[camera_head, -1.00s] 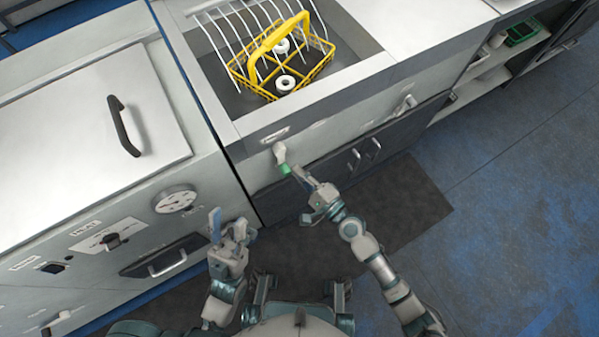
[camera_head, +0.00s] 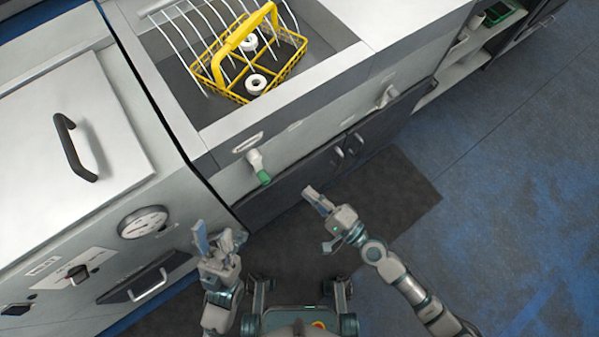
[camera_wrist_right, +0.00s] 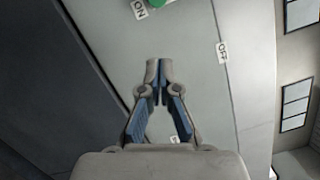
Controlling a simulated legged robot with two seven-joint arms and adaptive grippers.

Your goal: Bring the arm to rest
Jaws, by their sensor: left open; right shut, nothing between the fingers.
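My right gripper (camera_head: 314,197) is shut and empty, in front of the dark lower cabinet doors. In the right wrist view its fingertips (camera_wrist_right: 159,66) meet, with the grey panel behind them. My left gripper (camera_head: 212,232) is open and empty, in front of the machine's front panel at the left. A white lever with a green tip (camera_head: 260,168) sits on the counter front, apart from the right gripper. Its green tip (camera_wrist_right: 158,2) shows at the top edge of the right wrist view, near an "ON" label (camera_wrist_right: 139,9) and an "OFF" label (camera_wrist_right: 222,52).
A yellow basket (camera_head: 250,65) with white rings stands in the sink well. A lidded machine (camera_head: 75,130) with a gauge (camera_head: 143,222) and a handle (camera_head: 148,284) is at the left. A second white lever (camera_head: 386,97) is further right. Open blue floor (camera_head: 500,200) lies to the right.

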